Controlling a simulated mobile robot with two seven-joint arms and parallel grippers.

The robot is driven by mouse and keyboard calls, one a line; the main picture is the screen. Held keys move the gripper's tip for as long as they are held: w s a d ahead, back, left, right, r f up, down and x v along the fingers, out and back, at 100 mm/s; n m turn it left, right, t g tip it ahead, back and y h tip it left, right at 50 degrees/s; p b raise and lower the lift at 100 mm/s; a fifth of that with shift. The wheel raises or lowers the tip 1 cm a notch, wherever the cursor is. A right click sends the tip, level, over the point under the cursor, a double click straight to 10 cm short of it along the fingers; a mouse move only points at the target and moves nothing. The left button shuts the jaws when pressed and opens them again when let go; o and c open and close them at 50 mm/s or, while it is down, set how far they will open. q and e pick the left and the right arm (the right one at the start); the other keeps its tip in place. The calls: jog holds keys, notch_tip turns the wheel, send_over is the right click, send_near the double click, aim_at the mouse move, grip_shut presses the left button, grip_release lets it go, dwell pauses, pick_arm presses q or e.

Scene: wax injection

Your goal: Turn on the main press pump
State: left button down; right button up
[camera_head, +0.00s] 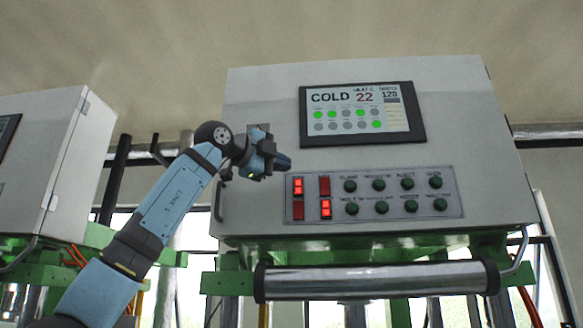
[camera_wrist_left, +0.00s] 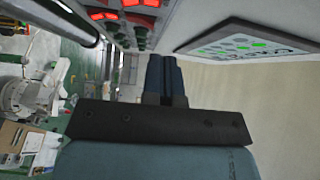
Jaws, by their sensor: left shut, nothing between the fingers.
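The press control cabinet (camera_head: 270,100) stands ahead with a grey switch panel (camera_head: 400,215). At its left are red rocker switches: upper left (camera_head: 298,186) and lower right (camera_head: 325,208) glow brightly, while upper right (camera_head: 324,186) and lower left (camera_head: 298,210) look darker. Several dark green round knobs, such as one at the top (camera_head: 350,186), sit to their right. The labels are too small to read surely. My left gripper (camera_head: 287,162) is shut and empty, just up and left of the red switches, seemingly apart from them. In the left wrist view its closed fingers (camera_wrist_left: 166,62) point towards the cabinet. My right gripper is out of view.
A display (camera_head: 360,112) reading COLD 22 sits above the panel. A metal roller bar (camera_head: 375,279) runs below the cabinet. Another cabinet (camera_head: 40,160) stands at the left. A handle (camera_head: 218,200) is on the cabinet's left side.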

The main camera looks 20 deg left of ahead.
pick_arm(q)
jog(key=b+v, duration=0.1)
jog(key=v, duration=0.7)
jog(key=shift+a+b, duration=0.4)
jog(key=shift+a, duration=0.05)
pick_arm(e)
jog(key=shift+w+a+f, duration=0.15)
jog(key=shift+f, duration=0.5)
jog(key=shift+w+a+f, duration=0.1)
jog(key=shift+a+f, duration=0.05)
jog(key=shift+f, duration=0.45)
pick_arm(q)
jog(key=shift+d+f, duration=0.1)
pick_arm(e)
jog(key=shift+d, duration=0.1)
pick_arm(q)
jog(key=shift+w, duration=0.1)
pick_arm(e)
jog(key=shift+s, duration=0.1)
